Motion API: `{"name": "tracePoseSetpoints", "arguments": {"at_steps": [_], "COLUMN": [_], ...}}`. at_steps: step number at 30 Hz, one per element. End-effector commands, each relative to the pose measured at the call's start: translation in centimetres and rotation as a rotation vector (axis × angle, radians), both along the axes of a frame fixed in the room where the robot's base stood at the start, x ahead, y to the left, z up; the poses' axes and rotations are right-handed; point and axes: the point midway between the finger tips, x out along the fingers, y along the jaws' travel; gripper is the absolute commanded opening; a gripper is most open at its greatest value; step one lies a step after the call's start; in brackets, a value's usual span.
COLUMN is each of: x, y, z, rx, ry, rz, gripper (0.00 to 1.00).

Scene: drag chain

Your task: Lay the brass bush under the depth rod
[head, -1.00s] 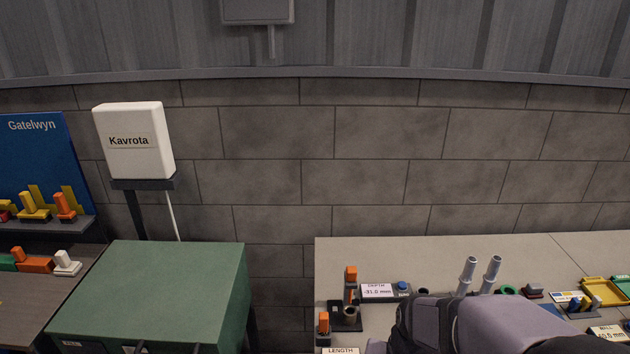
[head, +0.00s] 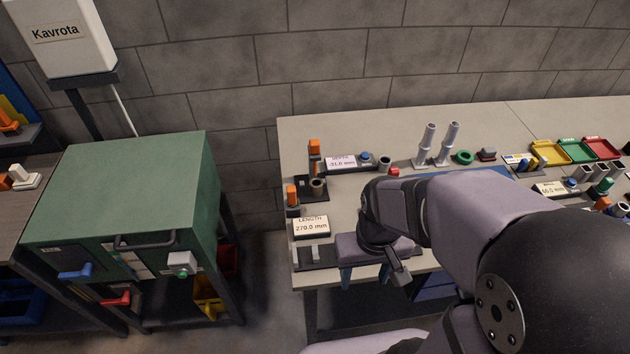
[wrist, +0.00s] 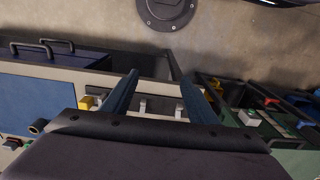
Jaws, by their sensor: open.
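A brassy-brown hollow cylinder (head: 318,186), which looks like the brass bush, stands on the dark base of the depth gauge (head: 312,197) at the bench's left. The gauge's orange-topped rod (head: 314,148) rises above or just behind the bush; I cannot tell whether they line up or touch. The depth display (head: 341,162) beside it appears to read -31.0 mm. My gripper (head: 364,280) points down near the bench's front edge, right of and nearer than the gauge. Its two blue fingers are apart and empty, as the wrist view (wrist: 157,76) shows.
The length gauge (head: 311,226) reads 270.0 mm at the front left of the bench. Two grey tubes (head: 438,145), a green ring (head: 463,157) and coloured trays (head: 577,151) stand farther right. A green cabinet (head: 125,190) stands left, across a gap.

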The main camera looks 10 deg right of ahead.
Motion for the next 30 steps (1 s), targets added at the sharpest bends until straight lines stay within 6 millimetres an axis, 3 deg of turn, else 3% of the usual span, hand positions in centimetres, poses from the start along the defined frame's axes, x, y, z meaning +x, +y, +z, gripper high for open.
{"name": "tracePoseSetpoints", "arguments": {"at_steps": [2,8,14,19,24,30], "x": [0.0,0.8,4.7,11.1,17.8,22.9], "y": [0.0,0.3,1.4,1.2,-1.3,-4.8], "z": [0.0,-0.6,-2.2,-3.4,-3.9,-3.7], "rx": [0.0,0.037,0.198,0.418,0.658,0.871], "ry": [0.0,0.005,0.035,0.099,0.198,0.311], "rz": [-0.001,-0.118,-0.617,-1.234,-1.784,-2.171], "gripper": [0.49,0.01,0.0,0.0,0.0,0.0]}}
